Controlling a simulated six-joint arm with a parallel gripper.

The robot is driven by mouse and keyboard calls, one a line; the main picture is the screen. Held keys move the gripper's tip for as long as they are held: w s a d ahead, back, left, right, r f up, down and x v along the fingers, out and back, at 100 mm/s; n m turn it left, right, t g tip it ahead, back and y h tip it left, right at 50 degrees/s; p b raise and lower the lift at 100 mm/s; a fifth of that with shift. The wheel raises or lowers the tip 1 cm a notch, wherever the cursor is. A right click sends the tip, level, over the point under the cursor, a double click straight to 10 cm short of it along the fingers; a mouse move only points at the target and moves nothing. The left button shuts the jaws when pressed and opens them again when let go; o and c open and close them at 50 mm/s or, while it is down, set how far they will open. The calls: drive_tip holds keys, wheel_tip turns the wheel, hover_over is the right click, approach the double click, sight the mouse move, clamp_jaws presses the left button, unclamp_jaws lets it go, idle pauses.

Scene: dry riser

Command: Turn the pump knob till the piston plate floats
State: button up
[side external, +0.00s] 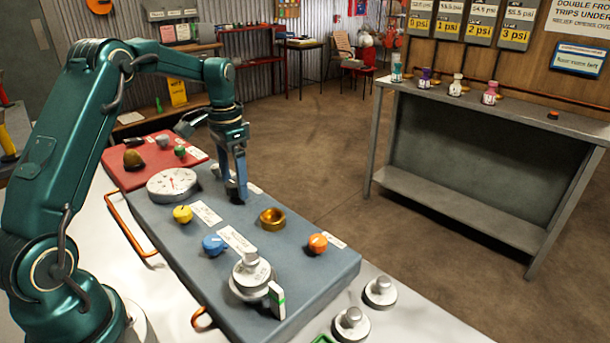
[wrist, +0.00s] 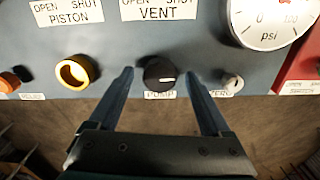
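In the wrist view, the black pump knob (wrist: 160,73), with a pale pointer line and a label reading PUMP, lies between the two fingers of my gripper (wrist: 160,78). The fingers are open, with a visible gap on each side of the knob. In the side view, my gripper (side external: 240,196) points down at the far edge of the blue-grey panel, and its fingers largely hide the knob. A silver round stack (side external: 250,277), apparently the piston plate, stands at the panel's near end beside a small upright marker (side external: 277,300) with a green band. Whether it floats I cannot tell.
A brass ring-like cup (side external: 272,219), an orange knob (side external: 318,243), a yellow knob (side external: 183,214), a blue knob (side external: 213,245) and a psi gauge (side external: 173,183) are on the panel. A small silver knob (wrist: 232,83) is just right of my right finger.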

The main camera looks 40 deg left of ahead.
sight(235, 183)
drive_tip(key=shift+r, duration=2.55)
drive_tip(key=shift+d, duration=0.1)
